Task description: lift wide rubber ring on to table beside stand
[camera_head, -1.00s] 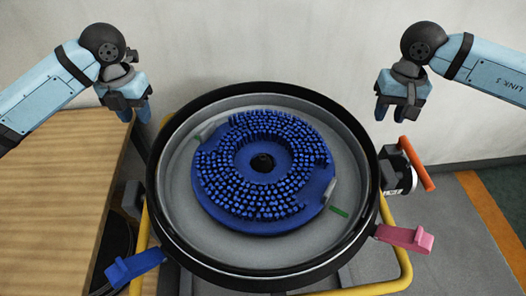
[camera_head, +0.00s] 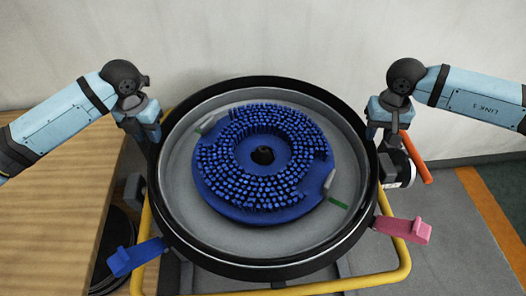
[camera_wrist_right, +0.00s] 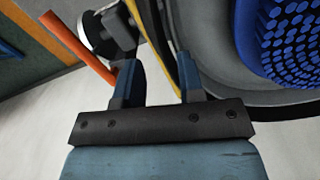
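The wide black rubber ring (camera_head: 350,232) lies around the top of the round grey tank with a blue brush disc (camera_head: 262,160) inside. A yellow tubular stand (camera_head: 402,262) carries the tank. My left gripper (camera_head: 152,138) is at the ring's left edge, fingers pointing down and apart; whether it touches the ring is hard to tell. My right gripper (camera_head: 387,138) is at the ring's right edge, fingers pointing down. In the right wrist view my right gripper (camera_wrist_right: 157,75) is open, with part of the dark rim showing between and beside its fingers.
The wooden table (camera_head: 50,215) stands left of the stand. A blue lever (camera_head: 137,257) and a pink lever (camera_head: 405,229) stick out at the tank's lower left and right. An orange handle (camera_head: 416,157) stands close beside my right gripper. A wall is behind.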

